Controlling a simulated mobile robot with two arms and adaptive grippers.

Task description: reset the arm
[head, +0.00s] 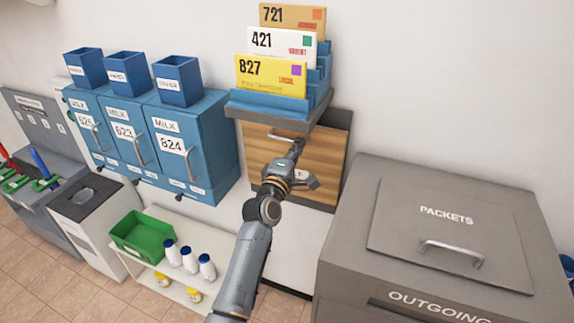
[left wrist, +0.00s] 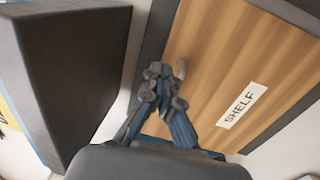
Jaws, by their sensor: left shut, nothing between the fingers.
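My left arm reaches up from the bottom of the head view. Its gripper (head: 296,147) is in front of the wooden shelf door (head: 262,160), close to the metal door handle (head: 262,134). In the left wrist view the two fingers (left wrist: 160,75) are together with nothing between them. The wooden panel labelled SHELF (left wrist: 235,55) is behind them, and part of a metal handle (left wrist: 181,69) shows just beside the fingertips. I cannot tell whether the fingers touch the handle. My right gripper is in neither view.
Above the door, a blue-grey rack (head: 262,107) holds cards 721, 421 and 827. Blue milk boxes (head: 205,125) hang to the left. Below them, a low shelf holds a green bin (head: 140,236) and bottles (head: 189,260). A grey PACKETS box (head: 400,200) stands at the right.

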